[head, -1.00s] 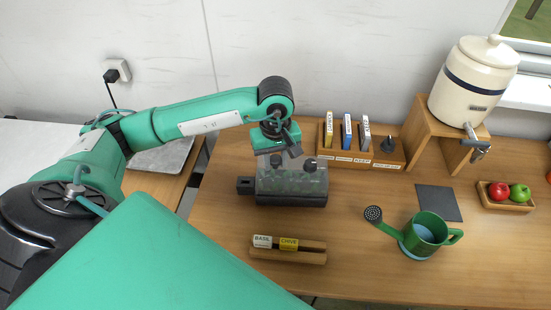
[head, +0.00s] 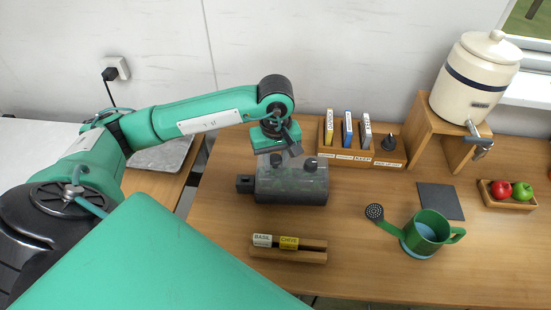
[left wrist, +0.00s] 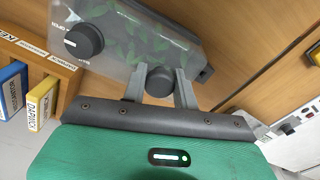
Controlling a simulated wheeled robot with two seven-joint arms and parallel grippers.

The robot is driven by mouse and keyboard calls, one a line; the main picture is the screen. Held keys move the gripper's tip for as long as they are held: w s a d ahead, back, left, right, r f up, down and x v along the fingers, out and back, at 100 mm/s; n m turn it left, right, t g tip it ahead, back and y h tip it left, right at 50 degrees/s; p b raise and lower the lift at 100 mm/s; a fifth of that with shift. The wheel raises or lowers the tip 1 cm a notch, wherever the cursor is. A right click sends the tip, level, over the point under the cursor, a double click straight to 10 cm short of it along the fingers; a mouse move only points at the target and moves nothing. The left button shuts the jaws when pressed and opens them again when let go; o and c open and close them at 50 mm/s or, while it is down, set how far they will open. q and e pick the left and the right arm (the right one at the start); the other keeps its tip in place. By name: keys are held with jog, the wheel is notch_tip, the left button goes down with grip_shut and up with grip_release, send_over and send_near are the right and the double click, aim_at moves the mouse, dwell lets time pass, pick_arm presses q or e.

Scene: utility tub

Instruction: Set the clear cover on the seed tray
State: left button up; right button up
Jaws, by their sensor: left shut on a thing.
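The clear cover (head: 300,181) is a see-through box with dark round knobs on top. My left gripper (head: 277,156) is shut on one knob, and the left wrist view shows its two fingers (left wrist: 160,86) on either side of that knob. The cover stands level over the dark seed tray (head: 245,184), with green seedlings showing through its wall. Its lower edge appears down around the tray; whether it rests fully cannot be told. The tray's dark end sticks out at the left. My right gripper is not in view.
A wooden rack (head: 362,152) with seed packets stands just behind and right. A wooden holder (head: 287,254) with two labelled packets lies in front. A green watering can (head: 427,233), a dark mat (head: 440,201) and a crock on a stand (head: 430,120) are to the right.

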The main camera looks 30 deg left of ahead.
pick_arm(q)
jog(key=o, duration=1.1)
jog(key=shift+o, duration=0.2)
notch_tip(320, 180, up, 14)
jog(key=b, duration=0.2)
jog(key=shift+b, duration=0.35)
jog(key=shift+f, duration=0.1)
